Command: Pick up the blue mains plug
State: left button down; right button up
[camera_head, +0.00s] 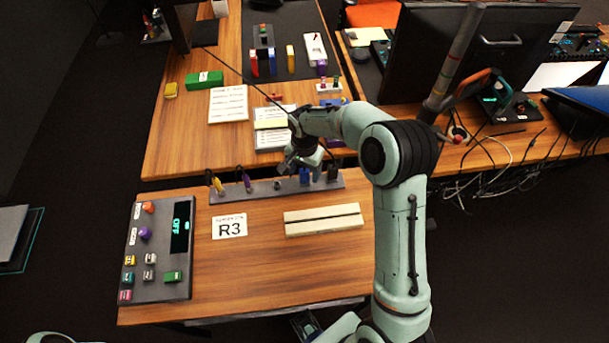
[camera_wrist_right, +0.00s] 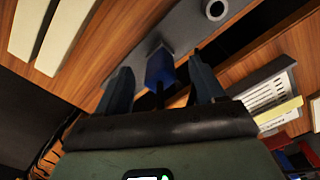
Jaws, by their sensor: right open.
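The blue mains plug (camera_head: 304,176) stands in the grey strip (camera_head: 262,191) at the back of the near table, between an empty socket (camera_head: 277,184) and a black plug (camera_head: 332,172). My right gripper (camera_head: 287,164) hovers over the strip near the blue plug. In the right wrist view, the blue plug (camera_wrist_right: 159,66) shows between the two spread fingers, apart from both, with its dark cable toward the palm. The gripper holds nothing. My left gripper does not show.
Yellow (camera_head: 216,184) and purple (camera_head: 245,180) plugs stand in the same strip. A control panel (camera_head: 160,270) reading OFF, an R3 card (camera_head: 229,226) and a cream bar (camera_head: 323,219) lie in front. Papers (camera_head: 228,104) lie on the desk behind. The table's front middle is bare.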

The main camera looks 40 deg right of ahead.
jog(key=c, duration=1)
jog(key=shift+r, duration=0.2)
